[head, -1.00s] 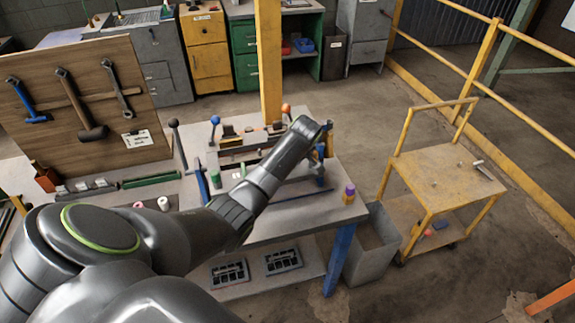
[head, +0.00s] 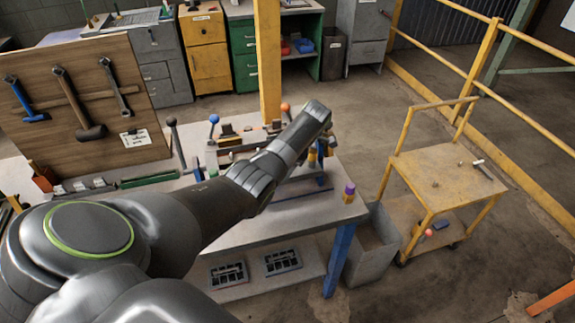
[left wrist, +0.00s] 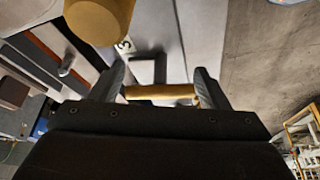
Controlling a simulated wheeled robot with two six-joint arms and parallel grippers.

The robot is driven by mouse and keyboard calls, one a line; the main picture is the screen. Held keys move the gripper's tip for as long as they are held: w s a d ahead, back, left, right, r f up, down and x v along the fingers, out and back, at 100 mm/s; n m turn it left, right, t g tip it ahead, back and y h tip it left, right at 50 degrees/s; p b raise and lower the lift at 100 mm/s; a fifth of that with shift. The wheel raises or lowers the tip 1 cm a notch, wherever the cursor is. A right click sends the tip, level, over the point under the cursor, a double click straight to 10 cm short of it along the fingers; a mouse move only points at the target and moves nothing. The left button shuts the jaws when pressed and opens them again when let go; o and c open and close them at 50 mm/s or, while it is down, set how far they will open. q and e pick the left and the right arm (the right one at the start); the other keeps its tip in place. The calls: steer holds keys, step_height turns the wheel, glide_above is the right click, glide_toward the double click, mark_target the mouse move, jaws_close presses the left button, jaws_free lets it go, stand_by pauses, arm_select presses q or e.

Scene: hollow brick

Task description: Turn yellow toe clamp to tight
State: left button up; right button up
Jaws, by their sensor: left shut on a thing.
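In the left wrist view, a yellow bar (left wrist: 160,90) lies crosswise between the fingers of my left gripper (left wrist: 160,84), which is shut on it. It looks like the yellow toe clamp's handle. A larger yellow rounded part (left wrist: 98,18) fills the top left, close to the camera. A grey block (left wrist: 147,70) sits just beyond the bar. In the head view, my left arm reaches over the workbench (head: 265,228) and hides the gripper. Small yellow and blue parts (head: 313,156) show beneath the wrist. My right gripper is not in view.
A blue-knobbed lever (head: 214,119) and an orange-knobbed lever (head: 285,107) rise from the bench fixture near my arm. A tool board (head: 100,80) stands left; a yellow cart (head: 448,165) stands right.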

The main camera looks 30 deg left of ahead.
arm_select(q)
steer(key=shift+a+n+g, duration=0.1)
steer(key=shift+n+g, duration=0.2)
steer(key=shift+n, duration=0.5)
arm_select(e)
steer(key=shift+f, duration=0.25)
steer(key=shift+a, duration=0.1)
arm_select(q)
steer(key=o, duration=0.9)
steer(key=shift+a, duration=0.1)
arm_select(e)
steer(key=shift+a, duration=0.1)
arm_select(q)
steer(key=shift+o, duration=0.2)
